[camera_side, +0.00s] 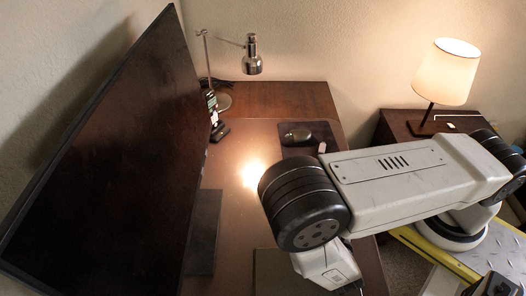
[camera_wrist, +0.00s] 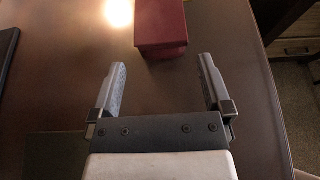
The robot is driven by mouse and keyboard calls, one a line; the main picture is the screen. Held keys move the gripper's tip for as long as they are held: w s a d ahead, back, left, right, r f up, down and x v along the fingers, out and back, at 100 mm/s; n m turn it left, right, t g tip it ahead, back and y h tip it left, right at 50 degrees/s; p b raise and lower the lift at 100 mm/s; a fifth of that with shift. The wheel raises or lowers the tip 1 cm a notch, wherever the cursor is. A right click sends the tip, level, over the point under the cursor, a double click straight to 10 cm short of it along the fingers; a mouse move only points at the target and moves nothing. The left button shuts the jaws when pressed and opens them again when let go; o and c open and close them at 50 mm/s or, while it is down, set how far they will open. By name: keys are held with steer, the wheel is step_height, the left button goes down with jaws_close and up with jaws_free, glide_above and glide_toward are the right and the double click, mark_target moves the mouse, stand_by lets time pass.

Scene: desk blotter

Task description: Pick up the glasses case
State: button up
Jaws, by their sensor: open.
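A dark red box-shaped case (camera_wrist: 161,24), which looks like the glasses case, lies on the brown desk blotter (camera_wrist: 60,75) at the top of the wrist view. Its far end is cut off by the frame edge. My gripper (camera_wrist: 159,62) is open and empty, its two fingers apart. The near end of the case is just beyond the fingertips, roughly centred between them. I cannot tell the height of the fingers above the desk. In the side view my arm hides the gripper, and I do not see the case there.
A large dark monitor (camera_side: 110,150) stands along the left. A mouse (camera_side: 300,134) lies on a dark pad (camera_side: 322,131). A lit table lamp (camera_side: 446,72) stands on a side cabinet.

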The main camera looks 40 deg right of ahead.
steer(key=shift+x, duration=1.3)
steer(key=shift+w+d, duration=0.1)
steer(key=shift+r+x, duration=0.2)
steer(key=shift+x, duration=2.25)
steer(key=shift+d, duration=0.1)
steer(key=c, duration=1)
